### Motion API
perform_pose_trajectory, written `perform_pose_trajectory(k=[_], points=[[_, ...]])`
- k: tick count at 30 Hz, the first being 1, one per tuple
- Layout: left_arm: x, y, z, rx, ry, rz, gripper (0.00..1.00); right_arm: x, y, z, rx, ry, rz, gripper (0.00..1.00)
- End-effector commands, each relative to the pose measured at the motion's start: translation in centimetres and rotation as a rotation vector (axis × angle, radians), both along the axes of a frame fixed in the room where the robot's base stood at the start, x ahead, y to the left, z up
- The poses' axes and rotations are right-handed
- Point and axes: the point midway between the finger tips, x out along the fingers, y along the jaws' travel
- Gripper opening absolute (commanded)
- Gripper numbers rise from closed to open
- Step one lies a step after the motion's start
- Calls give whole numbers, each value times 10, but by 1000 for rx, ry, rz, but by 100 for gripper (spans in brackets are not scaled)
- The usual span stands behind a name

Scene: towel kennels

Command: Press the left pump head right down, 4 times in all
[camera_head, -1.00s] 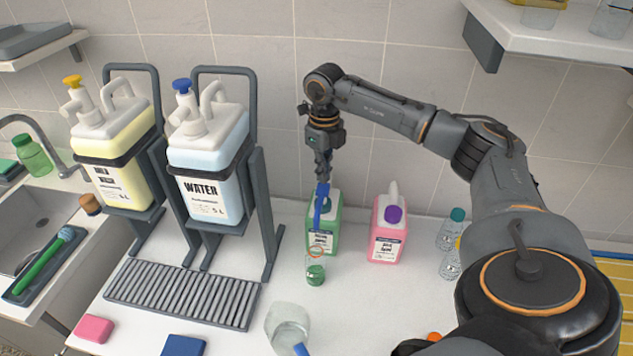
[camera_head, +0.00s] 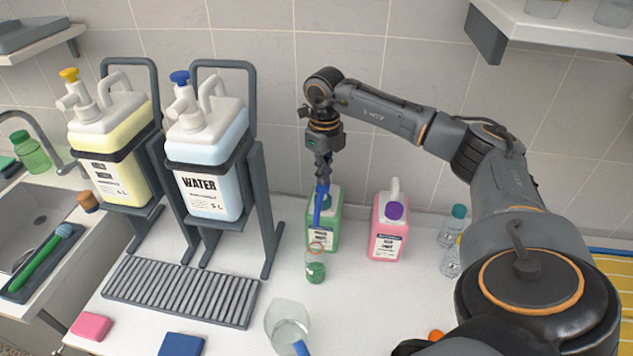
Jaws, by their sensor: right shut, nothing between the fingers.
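The left dispenser tank, with yellow liquid, has a yellow pump head (camera_head: 69,75) that stands raised. The tank marked WATER beside it has a blue pump head (camera_head: 180,78), also raised. My right gripper (camera_head: 322,180) is shut and empty, well right of both tanks. It points down above a green jug (camera_head: 333,228) at a slim blue piece (camera_head: 320,206). I cannot tell whether the fingertips touch that piece. A small clear vessel with green liquid (camera_head: 316,270) stands in front of the jug. My left gripper is not in view.
A pink jug (camera_head: 388,235) with a purple cap stands right of the green one. A slatted drip tray (camera_head: 180,293) lies before the tanks. A clear beaker (camera_head: 287,322) stands near the front. A shelf (camera_head: 560,35) overhangs at upper right.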

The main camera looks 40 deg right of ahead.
Motion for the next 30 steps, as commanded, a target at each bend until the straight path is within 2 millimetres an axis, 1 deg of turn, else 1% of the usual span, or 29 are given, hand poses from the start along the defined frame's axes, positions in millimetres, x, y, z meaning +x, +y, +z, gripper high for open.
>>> perform_pose_trajectory(k=[1,24,30], points=[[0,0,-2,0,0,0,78,0,0,-3,0,1,0,0],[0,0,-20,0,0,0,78,-1,1,-32,1,3,1,0],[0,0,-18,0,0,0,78,-1,1,-30,1,3,1,0]])
